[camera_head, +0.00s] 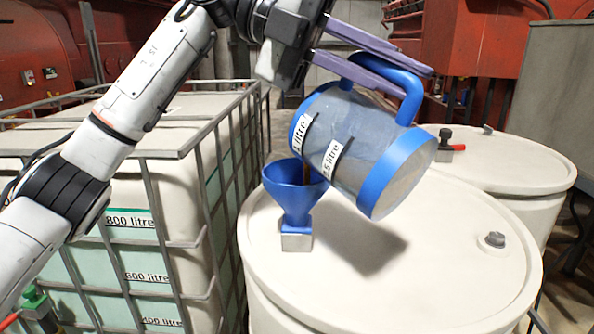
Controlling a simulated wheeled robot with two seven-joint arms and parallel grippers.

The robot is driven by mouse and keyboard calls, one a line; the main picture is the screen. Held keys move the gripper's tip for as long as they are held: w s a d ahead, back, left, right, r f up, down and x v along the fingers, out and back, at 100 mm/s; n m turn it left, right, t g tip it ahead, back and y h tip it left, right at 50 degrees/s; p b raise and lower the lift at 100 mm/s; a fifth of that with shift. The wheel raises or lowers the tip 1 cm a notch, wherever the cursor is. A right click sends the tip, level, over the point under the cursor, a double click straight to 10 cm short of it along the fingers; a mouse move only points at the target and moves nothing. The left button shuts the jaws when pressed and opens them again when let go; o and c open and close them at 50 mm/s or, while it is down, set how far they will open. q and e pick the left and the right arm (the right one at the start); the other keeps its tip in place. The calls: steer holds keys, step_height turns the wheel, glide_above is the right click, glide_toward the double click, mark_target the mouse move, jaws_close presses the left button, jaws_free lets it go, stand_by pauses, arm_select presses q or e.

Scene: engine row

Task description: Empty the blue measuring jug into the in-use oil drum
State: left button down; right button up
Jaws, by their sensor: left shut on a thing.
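The blue measuring jug (362,140) is clear-walled with blue bands, a blue handle and litre labels. It hangs well tilted above the near cream drum (450,235), beside and partly over a blue funnel (297,190). The funnel stands upright on a small metal fitting on that drum's lid. My left gripper (402,74) is shut on the jug's handle, with its purple fingers on either side. I cannot tell how much liquid is in the jug; a thin brown streak shows between jug and funnel. My right gripper is not in view.
A caged white tank (150,235) with litre labels stands close on the left. A second cream drum (510,160) with a red-handled tap (452,147) stands behind right. A grey cap (495,240) sits on the near drum's lid. Red machinery fills the back.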

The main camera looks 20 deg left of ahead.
mark_target(353, 54)
arm_select(q)
steer(key=shift+w+a+r+n+h+p, duration=0.15)
steer(key=shift+w+a+h, duration=0.15)
steer(key=shift+a, duration=0.2)
steer(key=shift+w+a+f+n+h+p, duration=0.15)
steer(key=shift+w+a, duration=0.1)
steer(key=shift+a, duration=0.25)
steer(key=shift+w+a+r+h+p, duration=0.1)
steer(key=shift+w+a+h, duration=0.2)
steer(key=shift+a, duration=0.2)
steer(key=shift+w+a+r+n+g+h+p, duration=0.15)
steer(key=shift+w+a+r+h+p, duration=0.25)
steer(key=shift+a+h, duration=0.15)
steer(key=shift+w+a+r+n+g+h+p, duration=0.15)
steer(key=shift+w+a+r+h+p, duration=0.2)
steer(key=shift+a, duration=0.3)
stand_by(0.5)
